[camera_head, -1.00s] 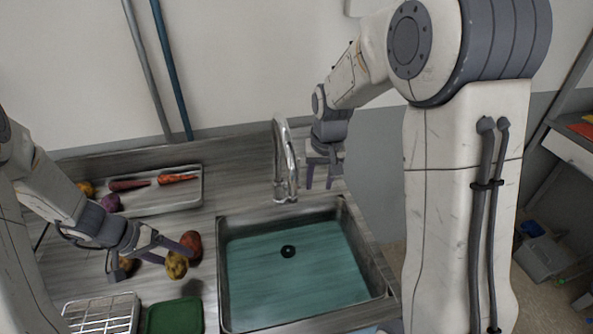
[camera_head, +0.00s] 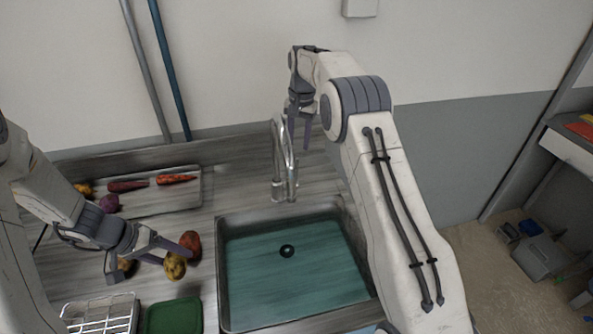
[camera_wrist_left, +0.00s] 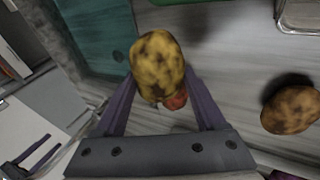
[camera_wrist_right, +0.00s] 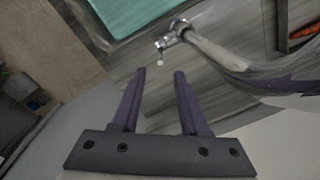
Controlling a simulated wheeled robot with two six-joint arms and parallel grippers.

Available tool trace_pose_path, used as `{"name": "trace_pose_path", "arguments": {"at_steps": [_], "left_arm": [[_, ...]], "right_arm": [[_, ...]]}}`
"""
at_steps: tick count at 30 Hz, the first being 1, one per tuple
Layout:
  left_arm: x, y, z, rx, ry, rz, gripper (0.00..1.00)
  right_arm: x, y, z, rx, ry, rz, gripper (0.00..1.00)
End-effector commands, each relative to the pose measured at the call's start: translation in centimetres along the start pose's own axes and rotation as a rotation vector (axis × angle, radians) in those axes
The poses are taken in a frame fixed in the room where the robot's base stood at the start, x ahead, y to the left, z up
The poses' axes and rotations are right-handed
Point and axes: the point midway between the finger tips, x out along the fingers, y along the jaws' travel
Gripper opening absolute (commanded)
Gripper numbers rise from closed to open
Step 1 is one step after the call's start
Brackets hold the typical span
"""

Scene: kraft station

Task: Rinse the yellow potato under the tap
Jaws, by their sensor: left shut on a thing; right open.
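The yellow potato (camera_head: 175,266), mottled with brown, is between the fingers of my left gripper (camera_head: 160,257), left of the sink. In the left wrist view the potato (camera_wrist_left: 158,62) sits at the fingertips, gripped. My right gripper (camera_head: 299,122) is open and empty, high behind the tap. The tap (camera_head: 284,165) is a chrome gooseneck at the back of the sink (camera_head: 221,290). The right wrist view shows part of the tap (camera_wrist_right: 178,30) beyond the open fingers. No water stream is visible from the spout. The sink has a teal bottom and a dark drain (camera_head: 287,251).
A reddish potato (camera_head: 191,244) is close beside the yellow one, and a brown potato (camera_head: 126,266) lies further left. A metal tray (camera_head: 160,202) holds carrots. A wire rack (camera_head: 100,316) and a green tray (camera_head: 173,318) are at the front.

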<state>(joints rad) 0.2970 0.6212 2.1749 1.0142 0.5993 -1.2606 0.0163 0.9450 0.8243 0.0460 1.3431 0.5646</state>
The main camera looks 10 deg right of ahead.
Motion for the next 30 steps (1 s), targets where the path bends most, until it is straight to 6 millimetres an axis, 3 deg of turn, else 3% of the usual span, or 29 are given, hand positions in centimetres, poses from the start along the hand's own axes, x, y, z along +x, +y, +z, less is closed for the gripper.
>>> {"name": "trace_pose_path", "arguments": {"at_steps": [5, 21, 30], "left_arm": [[-0.3, 0.2, -0.1, 0.000, 0.000, 0.000, 0.10], [-3.1, 1.6, -0.6, 0.000, 0.000, 0.000, 0.10], [-3.3, 1.7, -0.6, 0.000, 0.000, 0.000, 0.10]], "right_arm": [[1.2, 0.0, 0.0, 0.005, -0.004, 0.002, 0.44], [10.6, 0.0, 0.0, 0.003, -0.003, 0.002, 0.44], [12.0, -0.1, -0.1, 0.003, 0.000, 0.000, 0.44]]}}
